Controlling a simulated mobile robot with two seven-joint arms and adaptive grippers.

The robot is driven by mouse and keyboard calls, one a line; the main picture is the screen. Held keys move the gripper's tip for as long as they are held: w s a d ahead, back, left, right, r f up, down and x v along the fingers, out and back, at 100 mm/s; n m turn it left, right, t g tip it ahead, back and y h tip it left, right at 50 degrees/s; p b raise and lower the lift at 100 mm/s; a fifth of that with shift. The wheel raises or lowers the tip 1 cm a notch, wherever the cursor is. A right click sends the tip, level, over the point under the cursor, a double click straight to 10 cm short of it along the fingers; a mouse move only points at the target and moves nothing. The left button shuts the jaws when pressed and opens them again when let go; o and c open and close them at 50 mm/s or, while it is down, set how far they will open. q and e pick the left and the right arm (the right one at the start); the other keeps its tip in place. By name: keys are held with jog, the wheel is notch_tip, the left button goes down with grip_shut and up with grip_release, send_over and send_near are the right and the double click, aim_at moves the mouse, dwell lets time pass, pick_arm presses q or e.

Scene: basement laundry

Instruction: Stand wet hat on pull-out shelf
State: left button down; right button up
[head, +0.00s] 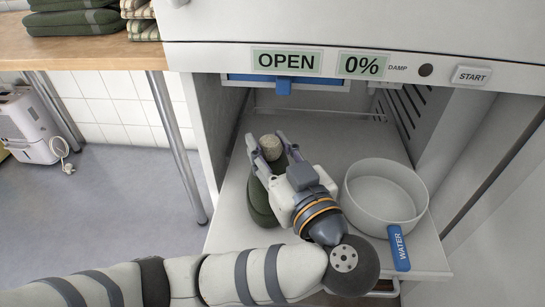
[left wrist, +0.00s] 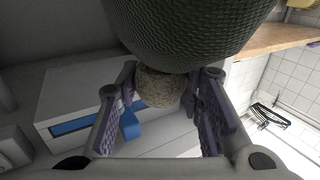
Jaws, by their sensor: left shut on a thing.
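The wet hat (head: 259,202) is dark green knit with a beige pom-pom (head: 271,147). It is at the left side of the pull-out shelf (head: 325,147), partly hidden by my gripper and wrist. My left gripper (head: 267,144) is shut on the hat, with a finger on either side of the pom-pom. In the left wrist view the hat's knit body (left wrist: 190,30) fills the top, and the pom-pom (left wrist: 160,88) shows between the fingers (left wrist: 160,105). Whether the hat's underside touches the shelf I cannot tell. My right gripper is not in view.
A round white pan (head: 383,195) stands on the shelf's right side, close to my gripper, with a blue WATER tag (head: 399,248) at its front. The cabinet front (head: 360,25) overhangs the shelf. A wooden table (head: 85,52) with folded cloths (head: 73,17) is at the left.

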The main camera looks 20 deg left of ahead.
pick_arm(q)
jog(key=shift+f, duration=0.1)
jog(key=c, duration=1.1)
grip_release()
jog(key=shift+f, duration=0.1)
jog(key=shift+s+d, duration=0.1)
jog(key=shift+d, duration=0.05)
jog(key=p+v, duration=0.4)
jog(key=v, duration=0.7)
jog(key=shift+s+d, duration=0.25)
jog(key=shift+s, duration=0.05)
